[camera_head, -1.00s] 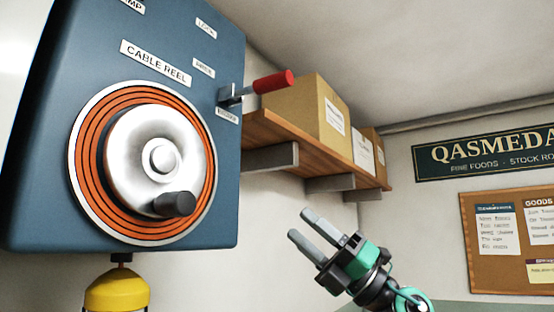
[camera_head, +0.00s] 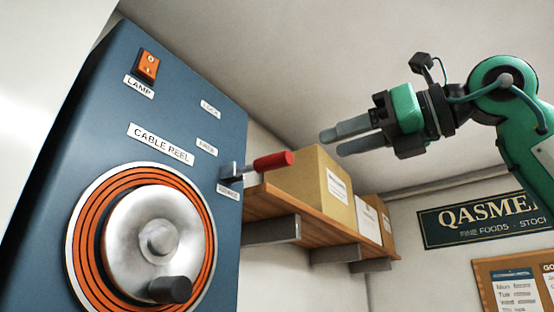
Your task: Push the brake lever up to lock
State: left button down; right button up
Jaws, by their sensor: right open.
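The brake lever (camera_head: 272,161) has a red grip on a grey metal bracket. It sticks out to the right from the right edge of the blue cable reel panel (camera_head: 115,90). It sits beside the lowest of three small labels, below the LOCK label (camera_head: 210,108) and the middle label (camera_head: 207,147). My right gripper (camera_head: 332,141) is to the right of the lever and a little higher in the picture. Its two grey fingers point left, apart and empty, not touching the lever. My left gripper is not in view.
The panel also carries an orange lamp switch (camera_head: 147,66) and a cable reel (camera_head: 150,240) with a dark crank knob. A wooden shelf (camera_head: 290,208) with cardboard boxes (camera_head: 318,180) is behind the lever. A sign (camera_head: 480,218) and a corkboard (camera_head: 482,275) hang on the right wall.

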aim_at(289, 156)
jog(key=p+x, duration=0.1)
jog(key=x, duration=0.3)
jog(key=p+x, duration=0.2)
jog(key=x, duration=0.2)
jog(key=p+x, duration=0.2)
jog(key=x, duration=0.2)
jog(key=shift+w+d+r, duration=0.1)
jog(key=shift+w+r, duration=0.2)
jog(key=shift+r, duration=0.1)
jog(key=shift+w+a+f+t+h, duration=0.1)
jog(key=shift+w+a+t+h, duration=0.2)
jog(key=shift+a, duration=0.05)
grip_shut()
